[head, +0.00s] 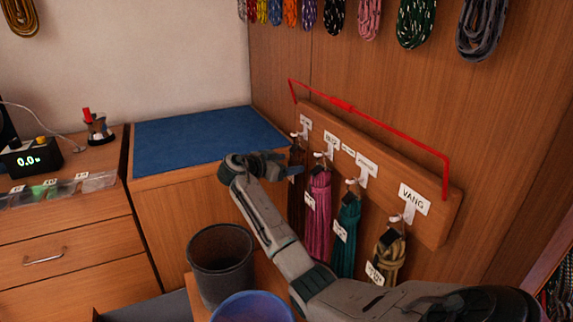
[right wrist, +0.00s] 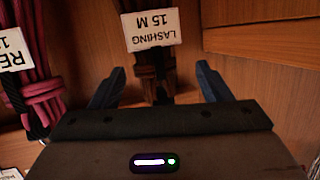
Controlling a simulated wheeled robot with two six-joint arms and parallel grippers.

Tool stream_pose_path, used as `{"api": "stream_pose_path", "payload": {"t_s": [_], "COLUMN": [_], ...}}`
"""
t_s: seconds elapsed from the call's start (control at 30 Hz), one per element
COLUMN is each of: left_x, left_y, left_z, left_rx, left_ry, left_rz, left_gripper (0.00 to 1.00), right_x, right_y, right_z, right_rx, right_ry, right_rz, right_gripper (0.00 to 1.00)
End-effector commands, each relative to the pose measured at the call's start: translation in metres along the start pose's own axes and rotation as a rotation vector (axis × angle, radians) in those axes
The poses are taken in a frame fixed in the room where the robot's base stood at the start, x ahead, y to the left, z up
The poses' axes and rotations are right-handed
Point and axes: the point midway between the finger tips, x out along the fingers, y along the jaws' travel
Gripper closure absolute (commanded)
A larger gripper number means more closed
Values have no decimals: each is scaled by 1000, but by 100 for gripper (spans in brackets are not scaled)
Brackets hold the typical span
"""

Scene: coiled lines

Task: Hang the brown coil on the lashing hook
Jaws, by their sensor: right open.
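The brown coil (head: 296,200) hangs upright below the leftmost hook (head: 295,135) of the wooden hook board, partly hidden by my right gripper. Whether its loop sits fully on that hook is too small to tell. The small label above this hook is unreadable. In the right wrist view the brown coil (right wrist: 158,72) carries a white tag (right wrist: 152,30), upside down, reading LASHING 15 M. My right gripper (head: 287,165) is open at the coil; its blue fingers stand on either side of it in the right wrist view (right wrist: 158,85), with gaps. My left gripper is not in view.
Pink (head: 320,205), teal (head: 347,240) and tan (head: 388,255) coils hang to the right on the same board. A red bar (head: 400,135) runs in front of the board's top. A dark bin (head: 220,255) and blue bucket (head: 252,308) stand below. The blue mat (head: 200,135) is clear.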

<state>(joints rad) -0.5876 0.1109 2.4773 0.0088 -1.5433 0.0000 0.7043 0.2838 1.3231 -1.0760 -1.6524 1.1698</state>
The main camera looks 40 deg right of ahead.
Motion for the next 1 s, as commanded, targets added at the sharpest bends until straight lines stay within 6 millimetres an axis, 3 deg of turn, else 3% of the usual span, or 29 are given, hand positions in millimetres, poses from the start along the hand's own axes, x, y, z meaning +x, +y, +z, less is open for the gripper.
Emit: {"api": "stream_pose_path", "payload": {"t_s": [0.27,0.7,1.0], "left_x": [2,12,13], "left_y": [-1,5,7], "left_z": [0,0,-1], "left_rx": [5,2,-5], "left_ry": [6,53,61], "left_rz": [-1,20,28], "left_gripper": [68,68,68], "right_x": [-14,-95,-109], "right_y": [0,0,0], "right_z": [2,1,0], "right_rx": [-1,0,0], "right_ry": [-4,-2,0], "right_rz": [-2,-2,1], "right_gripper": [29,29,29]}}
